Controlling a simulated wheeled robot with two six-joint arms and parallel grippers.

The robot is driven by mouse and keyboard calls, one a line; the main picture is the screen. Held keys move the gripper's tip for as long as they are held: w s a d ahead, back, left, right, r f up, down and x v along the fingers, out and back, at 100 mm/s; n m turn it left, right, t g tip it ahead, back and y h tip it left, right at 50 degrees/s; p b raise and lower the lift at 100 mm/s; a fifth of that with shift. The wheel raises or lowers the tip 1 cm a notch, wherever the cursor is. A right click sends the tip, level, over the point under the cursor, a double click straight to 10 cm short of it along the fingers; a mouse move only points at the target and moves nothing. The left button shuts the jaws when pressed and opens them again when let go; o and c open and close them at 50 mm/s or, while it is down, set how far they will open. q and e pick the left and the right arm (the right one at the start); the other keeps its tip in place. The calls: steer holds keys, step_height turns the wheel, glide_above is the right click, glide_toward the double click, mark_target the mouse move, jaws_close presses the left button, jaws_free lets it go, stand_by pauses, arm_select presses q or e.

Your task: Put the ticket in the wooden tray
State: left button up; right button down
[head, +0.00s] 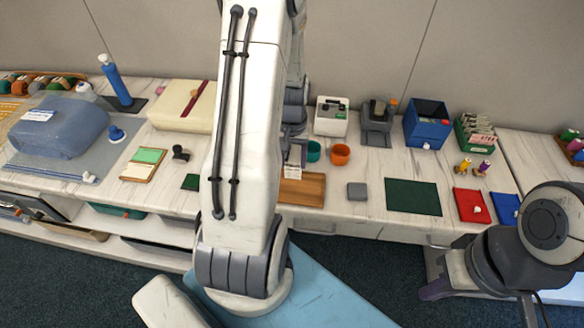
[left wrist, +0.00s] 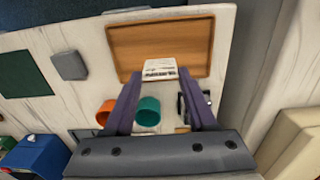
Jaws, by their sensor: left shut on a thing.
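The ticket (left wrist: 160,68) is a small white slip with dark print. My left gripper (left wrist: 159,75) is shut on it, a purple-grey finger on each side. The ticket also shows in the head view (head: 294,155), just right of my left arm. The wooden tray (left wrist: 195,38) is a brown rectangle; the ticket overlaps its near part in the left wrist view, and its height above it is unclear. In the head view the tray (head: 305,190) is partly hidden by my left arm. My right gripper (head: 436,288) is low at the right, its fingers unclear.
A teal cup (left wrist: 148,112) and an orange cup (left wrist: 106,112) stand beside the tray. A grey block (head: 357,191) and a dark green mat (head: 412,197) lie to its right. A blue box (head: 426,123) stands further back.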

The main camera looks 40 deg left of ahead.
arm_select(q)
steer(key=shift+a+f, duration=0.15)
steer(key=shift+f, duration=1.95)
steer(key=shift+f, duration=0.2)
steer(key=o, duration=1.3)
steer(key=shift+r, duration=0.1)
step_height(320, 180, up, 12)
steer(key=shift+r, duration=0.15)
